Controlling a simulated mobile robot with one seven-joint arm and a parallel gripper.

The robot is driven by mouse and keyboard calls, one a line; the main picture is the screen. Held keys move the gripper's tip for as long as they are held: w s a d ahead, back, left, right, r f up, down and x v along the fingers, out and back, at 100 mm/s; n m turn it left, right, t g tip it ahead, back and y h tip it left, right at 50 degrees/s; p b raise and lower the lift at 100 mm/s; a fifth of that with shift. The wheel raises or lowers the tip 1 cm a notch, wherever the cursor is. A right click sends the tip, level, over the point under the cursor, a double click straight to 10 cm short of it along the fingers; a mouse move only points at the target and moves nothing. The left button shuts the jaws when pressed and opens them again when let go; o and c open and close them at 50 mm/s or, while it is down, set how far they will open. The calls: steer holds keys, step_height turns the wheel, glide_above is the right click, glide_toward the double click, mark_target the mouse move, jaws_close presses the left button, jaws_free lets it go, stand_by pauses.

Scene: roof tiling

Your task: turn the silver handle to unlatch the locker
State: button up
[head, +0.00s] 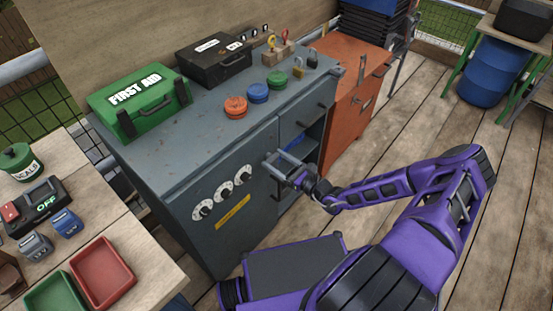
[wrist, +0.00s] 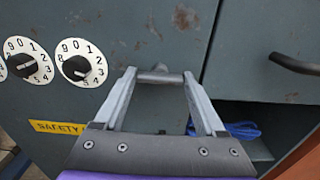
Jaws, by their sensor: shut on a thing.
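The locker is a worn grey-blue metal cabinet (head: 160,165) with three white number dials (head: 223,190) and a yellow label (head: 232,212) on its front door. Its door also shows in the wrist view (wrist: 110,25). The silver handle (wrist: 160,74) is a short bar at the door's upper right, lying about level across the wrist view. My gripper (head: 274,162) reaches the door from the right. Its two fingertips are at either end of the bar, shut on it. In the head view the fingers largely hide the handle.
Right of the door is an open compartment with a blue item (wrist: 240,129) inside. A dark drawer handle (wrist: 295,65) sticks out above it. A green first aid box (head: 140,100) and coloured discs (head: 258,93) stand on top. An orange cabinet (head: 350,95) adjoins on the right.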

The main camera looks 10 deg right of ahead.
steer(key=o, duration=1.3)
steer(key=v, duration=1.7)
steer(key=shift+s+d, duration=0.1)
steer(key=shift+s, duration=0.05)
